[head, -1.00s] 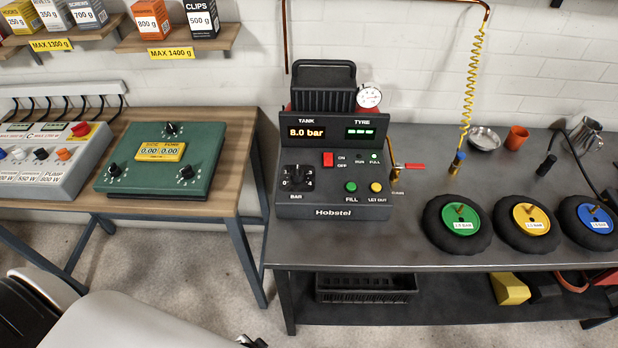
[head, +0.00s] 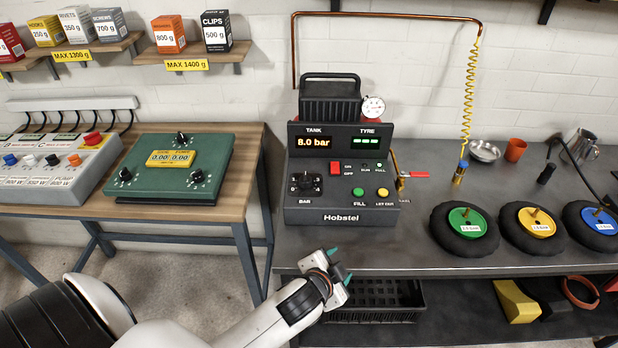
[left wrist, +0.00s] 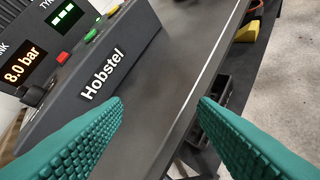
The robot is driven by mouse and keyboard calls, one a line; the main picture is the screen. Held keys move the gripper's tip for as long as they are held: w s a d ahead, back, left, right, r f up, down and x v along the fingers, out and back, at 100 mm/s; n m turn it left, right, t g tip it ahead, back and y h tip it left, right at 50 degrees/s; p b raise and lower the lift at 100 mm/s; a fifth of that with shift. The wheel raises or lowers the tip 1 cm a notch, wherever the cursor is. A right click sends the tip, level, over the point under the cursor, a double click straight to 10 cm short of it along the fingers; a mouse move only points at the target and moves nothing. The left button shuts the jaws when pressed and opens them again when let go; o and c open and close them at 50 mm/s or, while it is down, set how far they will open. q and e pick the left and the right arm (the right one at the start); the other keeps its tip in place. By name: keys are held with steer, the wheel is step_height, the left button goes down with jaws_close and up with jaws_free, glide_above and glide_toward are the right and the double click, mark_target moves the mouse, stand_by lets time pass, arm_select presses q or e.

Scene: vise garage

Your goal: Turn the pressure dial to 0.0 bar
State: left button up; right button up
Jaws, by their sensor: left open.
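The pressure dial is a black knob (head: 305,184) marked BAR at the lower left of the grey Hobstel compressor panel (head: 341,217). Its exact setting is too small to read. The TANK display (head: 316,142) reads 8.0 bar. In the left wrist view the dial (left wrist: 35,95) shows at the left edge, beside the display (left wrist: 22,66). My left gripper (head: 339,278) is in front of the bench edge, below and apart from the panel. Its teal fingers are apart and empty in the left wrist view (left wrist: 160,115). My right gripper is not in view.
A red switch (head: 335,168), a green FILL button (head: 358,192) and a yellow button (head: 383,193) sit near the dial. A red-handled valve (head: 414,175) is at the panel's right. Several tyres lie further right. A black crate (head: 375,316) is on the lower shelf.

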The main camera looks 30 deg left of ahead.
arm_select(q)
steer(key=w+d+r+m+t+h, duration=0.35)
steer(key=w+r+m+t, duration=0.2)
steer(key=w+r, duration=0.3)
steer(key=w+d+r+m+g+h, duration=0.1)
steer(key=w+d+r+m+h, duration=0.3)
steer(key=m, duration=0.4)
steer(key=w+d+r+m+h, duration=0.1)
steer(key=d+r+m+h, duration=0.45)
steer(key=m, duration=0.35)
steer(key=m+g+y, duration=1.3)
steer(key=m+g, duration=0.3)
steer(key=m, duration=0.4)
glide_toward(305, 175)
steer(key=shift+n, duration=0.25)
step_height(305, 175, down, 10)
steer(key=shift+s+r+p, duration=0.15)
steer(key=shift+s+p, duration=0.05)
steer(key=shift+p, duration=0.65)
